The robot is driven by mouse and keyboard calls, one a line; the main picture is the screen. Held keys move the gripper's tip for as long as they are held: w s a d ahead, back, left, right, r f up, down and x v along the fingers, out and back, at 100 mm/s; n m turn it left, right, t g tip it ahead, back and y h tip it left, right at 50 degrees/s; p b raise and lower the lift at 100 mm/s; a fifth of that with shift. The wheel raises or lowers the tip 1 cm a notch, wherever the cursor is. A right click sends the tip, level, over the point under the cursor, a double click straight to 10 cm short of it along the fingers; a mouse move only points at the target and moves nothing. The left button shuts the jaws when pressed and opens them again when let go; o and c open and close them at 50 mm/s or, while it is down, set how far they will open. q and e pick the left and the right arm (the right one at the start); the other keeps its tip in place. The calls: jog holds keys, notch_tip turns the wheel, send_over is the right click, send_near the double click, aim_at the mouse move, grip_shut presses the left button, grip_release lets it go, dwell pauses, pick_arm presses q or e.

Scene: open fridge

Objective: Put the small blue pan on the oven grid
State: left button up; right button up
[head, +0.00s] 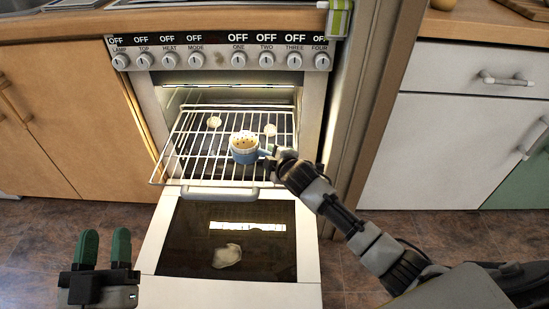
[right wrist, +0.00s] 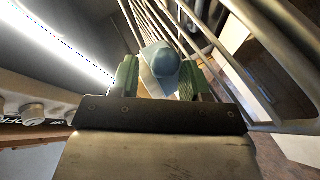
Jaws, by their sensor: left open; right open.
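The small blue pan (head: 244,155) rests on the pulled-out oven grid (head: 190,146), near its front right. It is upright, and its inside looks pale with dark specks. Its handle points right, toward my right gripper (head: 272,152), whose fingers are hard to make out in the head view. In the right wrist view the blue pan (right wrist: 165,68) shows between and beyond the two green fingers of the right gripper (right wrist: 158,72), which are apart. I cannot tell whether they touch the handle. My left gripper (head: 105,242) is open and empty at the lower left, away from the oven.
The oven door (head: 227,240) hangs open below the grid, with a pale patch on its glass. Two small round pale things show at or below the grid. The oven's knob panel (head: 218,58) is above. Cabinets flank the oven, and a green-striped towel (head: 338,20) hangs top right.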

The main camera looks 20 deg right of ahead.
jog(key=shift+r, duration=0.1)
jog(key=shift+s+r, duration=0.1)
jog(key=shift+s, duration=0.2)
jog(key=p+v, duration=0.2)
jog(key=v, duration=0.2)
jog(key=shift+s+r, duration=0.2)
jog(key=shift+s, duration=0.05)
pick_arm(q)
jog(key=s+a+f+g+y+p, duration=0.1)
jog(key=s+f+g, duration=0.1)
jog(key=f+g, duration=0.3)
jog(key=s+a+f+g+y+p, duration=0.1)
jog(key=s+a+f+g+y, duration=0.1)
jog(key=f+g, duration=0.4)
jog(key=shift+s+a+f, duration=0.15)
jog(key=shift+f, duration=0.25)
pick_arm(e)
jog(key=s+a+r+m+g, duration=0.1)
jog(key=s+m, duration=0.5)
jog(key=s, duration=0.6)
jog(key=s+a+r+m+g, duration=0.2)
jog(key=s+m, duration=0.3)
jog(key=s, duration=0.7)
jog(key=shift+s+a+r+m+g+y, duration=0.35)
jog(key=shift+a+r, duration=0.25)
jog(key=shift+r, duration=0.25)
